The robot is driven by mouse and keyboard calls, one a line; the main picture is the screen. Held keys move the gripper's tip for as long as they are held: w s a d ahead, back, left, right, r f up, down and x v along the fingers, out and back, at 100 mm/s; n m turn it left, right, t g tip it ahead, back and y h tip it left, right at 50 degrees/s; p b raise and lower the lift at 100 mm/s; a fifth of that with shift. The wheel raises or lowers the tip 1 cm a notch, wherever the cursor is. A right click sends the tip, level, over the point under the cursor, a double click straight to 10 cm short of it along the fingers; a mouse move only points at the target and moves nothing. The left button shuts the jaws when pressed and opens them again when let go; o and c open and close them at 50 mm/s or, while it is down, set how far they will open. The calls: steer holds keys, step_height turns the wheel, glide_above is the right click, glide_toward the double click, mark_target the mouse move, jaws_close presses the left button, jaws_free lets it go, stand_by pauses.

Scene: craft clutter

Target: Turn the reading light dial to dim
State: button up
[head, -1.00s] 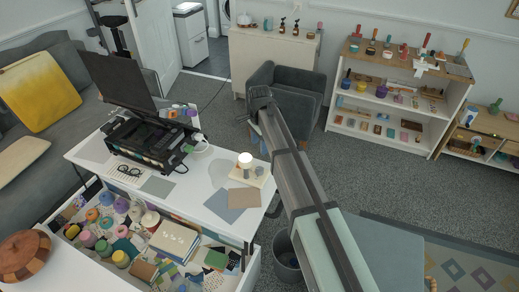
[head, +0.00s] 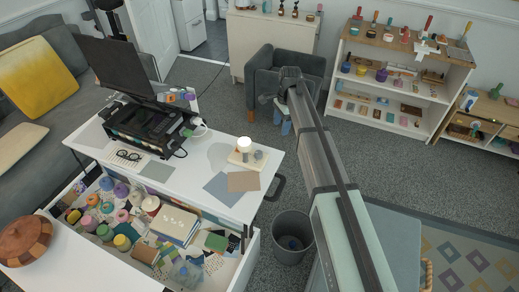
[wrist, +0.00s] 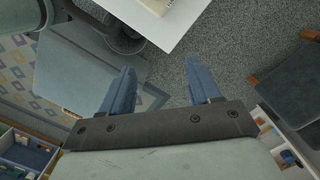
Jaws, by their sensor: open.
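The reading light appears to be the small pale wooden base (head: 236,160) with a glowing white lamp (head: 244,144) on the white table. A small grey knob (head: 258,155), which looks like its dial, stands on the base right of the lamp. Its setting is too small to read. My gripper (head: 284,124) is beyond the table's right edge, to the right of the light and apart from it. Its blue fingers (wrist: 159,85) are spread and empty in the wrist view, over the carpet. The dial cannot be made out in the wrist view.
The white table (head: 215,190) also holds a black printer-like machine (head: 150,128) and flat sheets. A drawer (head: 235,280) full of yarn and craft items is open in front. A grey bin (head: 291,238) stands on the floor right of it. A dark armchair (head: 262,75) is behind my gripper.

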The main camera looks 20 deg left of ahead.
mark_target(259, 152)
steer(key=s+a+f+g, duration=0.1)
steer(key=s+a+f, duration=0.1)
steer(key=f, duration=0.2)
steer(key=s+a+f+n+y, duration=0.1)
steer(key=s+a+f, duration=0.1)
steer(key=f, duration=0.2)
steer(key=s+a+f+g, duration=0.1)
steer(key=s+a+f, duration=0.1)
steer(key=f, duration=0.2)
steer(key=shift+a+n+g+y, duration=0.3)
steer(key=shift+y, duration=0.1)
steer(key=shift+s, duration=0.1)
steer(key=c, duration=1)
steer(key=shift+c, duration=0.2)
